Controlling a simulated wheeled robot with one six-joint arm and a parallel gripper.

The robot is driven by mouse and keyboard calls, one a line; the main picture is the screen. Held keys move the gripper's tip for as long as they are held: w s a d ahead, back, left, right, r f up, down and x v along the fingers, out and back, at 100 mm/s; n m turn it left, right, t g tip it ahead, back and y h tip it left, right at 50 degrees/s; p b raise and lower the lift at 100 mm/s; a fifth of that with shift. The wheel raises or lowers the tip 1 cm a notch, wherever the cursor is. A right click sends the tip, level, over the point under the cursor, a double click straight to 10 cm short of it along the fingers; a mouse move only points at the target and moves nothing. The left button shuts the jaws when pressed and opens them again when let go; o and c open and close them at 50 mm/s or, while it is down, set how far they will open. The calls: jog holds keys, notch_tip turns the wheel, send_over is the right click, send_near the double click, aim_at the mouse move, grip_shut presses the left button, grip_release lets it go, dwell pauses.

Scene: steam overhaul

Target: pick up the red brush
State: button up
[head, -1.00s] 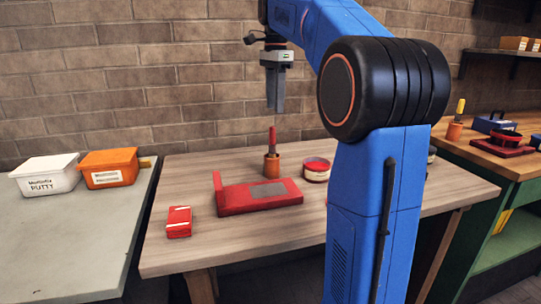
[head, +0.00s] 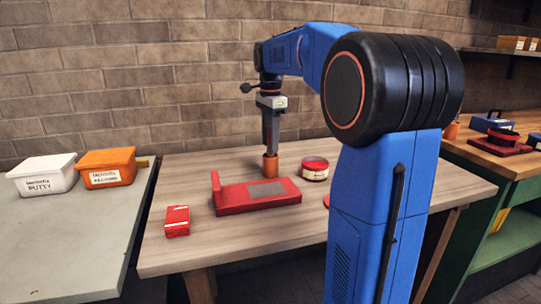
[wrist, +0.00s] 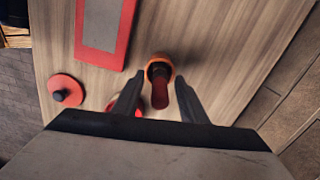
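The red brush (wrist: 160,92) stands handle up in an orange cup (head: 271,166) on the wooden table. In the wrist view its red handle shows between my gripper's (wrist: 157,90) two dark fingers, with a gap on each side. My gripper (head: 271,146) points straight down just above the cup in the head view and is open. There the gripper hides the brush. The orange cup's rim (wrist: 162,62) also shows in the wrist view, with the lower part of the brush inside it.
A red tray-like block (head: 257,196) with a grey pad lies left and in front of the cup. A red tin (head: 315,169) stands close to the cup's right. A small red box (head: 177,221) lies at the table's left. A red disc with a dark knob (wrist: 65,90) lies nearby.

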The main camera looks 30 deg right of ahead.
jog(key=shift+f, duration=0.85)
grip_shut()
jog(key=shift+r, duration=0.1)
notch_tip(320, 180, up, 10)
jog(key=shift+f, duration=0.1)
